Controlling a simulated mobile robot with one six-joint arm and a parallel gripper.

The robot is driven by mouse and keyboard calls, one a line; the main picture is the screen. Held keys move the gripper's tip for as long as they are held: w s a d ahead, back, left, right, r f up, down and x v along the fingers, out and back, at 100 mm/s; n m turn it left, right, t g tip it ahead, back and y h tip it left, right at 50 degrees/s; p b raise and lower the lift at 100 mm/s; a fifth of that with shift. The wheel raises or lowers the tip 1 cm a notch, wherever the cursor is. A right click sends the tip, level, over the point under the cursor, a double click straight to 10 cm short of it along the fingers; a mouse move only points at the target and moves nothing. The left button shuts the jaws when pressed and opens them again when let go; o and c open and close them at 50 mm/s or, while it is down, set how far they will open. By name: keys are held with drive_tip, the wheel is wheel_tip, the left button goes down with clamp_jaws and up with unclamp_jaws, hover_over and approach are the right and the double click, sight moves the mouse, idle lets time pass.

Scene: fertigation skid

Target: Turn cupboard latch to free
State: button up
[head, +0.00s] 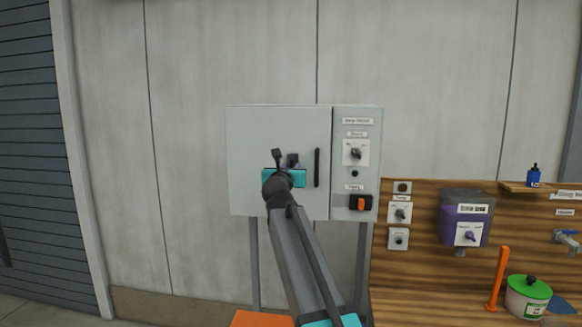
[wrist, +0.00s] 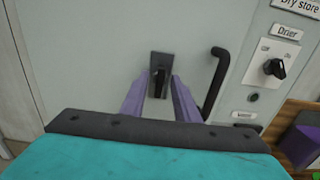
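The cupboard (head: 245,140) is a pale grey cabinet on legs, its door shut. The cupboard latch (wrist: 160,75) is a small black turn-knob on a dark upright plate, left of the door handle, and its knob looks upright in the wrist view. My gripper (wrist: 159,78) is open, its two purple fingers pointing at the door on either side of the latch, with gaps between. Whether the fingertips reach the knob's depth, I cannot tell. In the head view my gripper (head: 294,163) and arm cover part of the door, and the latch is mostly hidden.
A black bar handle (head: 317,167) stands right of the latch, close to my right finger. The side panel has a Drier dial (head: 356,153) and an orange switch (head: 361,203). A wooden board (head: 420,240) with a purple tank (head: 464,216) is at right. Bare wall lies left.

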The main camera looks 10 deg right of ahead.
drive_tip(key=shift+w+d, duration=0.1)
drive_tip(key=shift+w, duration=0.25)
clamp_jaws()
